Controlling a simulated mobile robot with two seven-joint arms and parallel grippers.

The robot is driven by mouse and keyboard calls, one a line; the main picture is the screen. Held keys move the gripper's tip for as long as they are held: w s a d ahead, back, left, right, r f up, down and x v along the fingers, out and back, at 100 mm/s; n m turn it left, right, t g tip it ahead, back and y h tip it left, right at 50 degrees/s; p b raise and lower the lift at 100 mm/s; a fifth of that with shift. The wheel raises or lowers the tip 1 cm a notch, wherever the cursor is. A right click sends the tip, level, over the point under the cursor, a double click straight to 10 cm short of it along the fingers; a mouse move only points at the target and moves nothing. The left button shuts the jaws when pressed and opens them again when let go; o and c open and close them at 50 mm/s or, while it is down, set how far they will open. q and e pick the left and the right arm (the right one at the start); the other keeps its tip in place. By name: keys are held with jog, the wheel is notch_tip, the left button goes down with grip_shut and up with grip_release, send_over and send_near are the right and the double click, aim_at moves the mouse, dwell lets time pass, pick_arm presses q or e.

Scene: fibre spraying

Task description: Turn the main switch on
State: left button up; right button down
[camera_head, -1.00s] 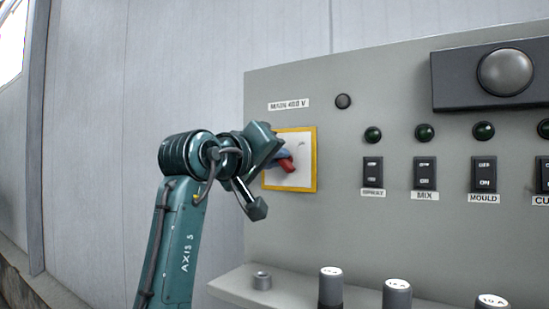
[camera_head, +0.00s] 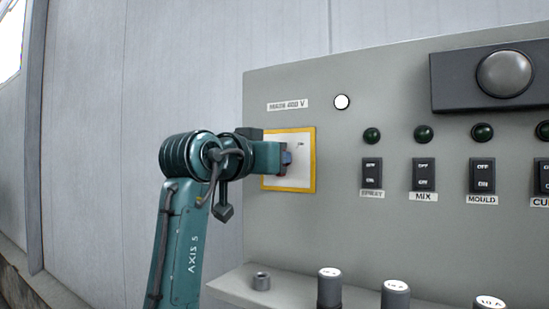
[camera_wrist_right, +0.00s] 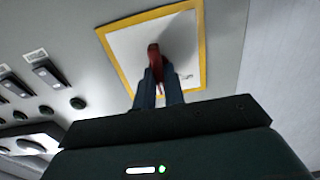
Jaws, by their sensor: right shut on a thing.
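The main switch has a white plate with a yellow border (camera_head: 267,180) under the label "MAIN 400 V" (camera_head: 287,105). My right gripper (camera_head: 287,158) is at the middle of this plate and hides the red handle in the head view. In the right wrist view the red handle (camera_wrist_right: 154,58) stands between the two blue-grey fingers of the right gripper (camera_wrist_right: 157,88), which are shut on it. The round lamp (camera_head: 342,102) above the plate is lit white. My left gripper is in neither view.
To the right are rocker switches such as "MIX" (camera_head: 424,174), with dark green lamps (camera_head: 424,133) above them. A dark box with a grey dome (camera_head: 505,73) is at the upper right. Capped cylinders (camera_head: 396,297) stand on the ledge (camera_head: 235,287) below.

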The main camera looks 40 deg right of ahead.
pick_arm(q)
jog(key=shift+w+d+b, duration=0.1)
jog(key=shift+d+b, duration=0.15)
jog(key=shift+b, duration=0.25)
pick_arm(e)
jog(key=shift+s+d+f+m, duration=0.1)
jog(key=shift+m, duration=2.05)
jog(key=shift+s+f+m, duration=0.1)
jog(key=shift+m, duration=2.05)
jog(key=shift+r, duration=0.1)
jog(key=c, duration=1.5)
grip_release()
